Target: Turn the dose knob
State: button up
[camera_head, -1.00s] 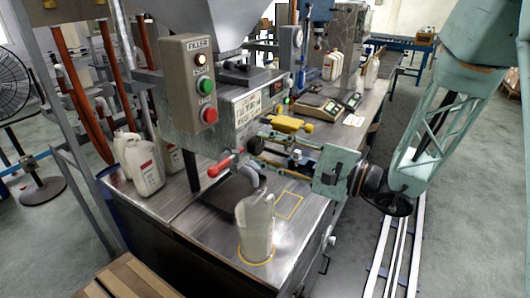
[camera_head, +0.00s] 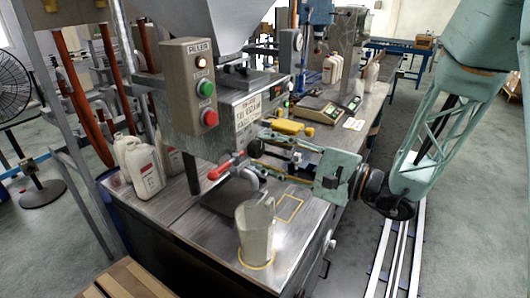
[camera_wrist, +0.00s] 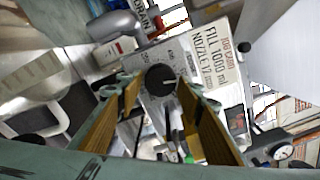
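The dose knob (camera_wrist: 160,80) is a round black knob on a pale dial plate with printed marks, on the filler's front. In the wrist view it lies between the two fingertips of my gripper (camera_wrist: 158,90), with a visible gap on each side. The fingers have brown-yellow inner pads and are spread apart, so the gripper is open. In the head view my gripper (camera_head: 262,156) reaches from the right to the filler's front panel (camera_head: 246,112).
A red-handled valve (camera_head: 225,167) and nozzle stand just below left of the gripper. A clear jug (camera_head: 255,232) stands under them in a yellow ring on the steel bench (camera_head: 200,215). A button box (camera_head: 190,105), white bottles (camera_head: 143,170) and a scale (camera_head: 318,110) are nearby.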

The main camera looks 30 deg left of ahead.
jog(key=d, duration=1.1)
jog(key=shift+w+d, duration=0.35)
jog(key=shift+d, duration=0.05)
jog(key=shift+s+r, duration=0.1)
dwell(0.6)
jog(key=s+d+r+n+g+h, duration=0.2)
jog(key=s+d+r+n+h, duration=0.15)
jog(key=s+d, duration=0.5)
jog(key=s+d+r+n+g+h, duration=0.2)
jog(key=s+d+h, duration=0.3)
jog(key=s, duration=0.6)
jog(key=s+d+r+t+h, duration=0.1)
jog(key=s+d+t+h, duration=0.1)
jog(key=d, duration=0.9)
jog(key=s+d+t+h, duration=0.2)
jog(key=d+t+h, duration=0.2)
jog(key=d, duration=0.6)
jog(key=s+d+r+t+h, duration=0.1)
jog(key=d+t+h, duration=0.2)
jog(key=d, duration=0.8)
jog(key=shift+s+d+r+p, duration=0.3)
jog(key=shift+s+d+p, duration=0.05)
jog(key=shift+s, duration=0.05)
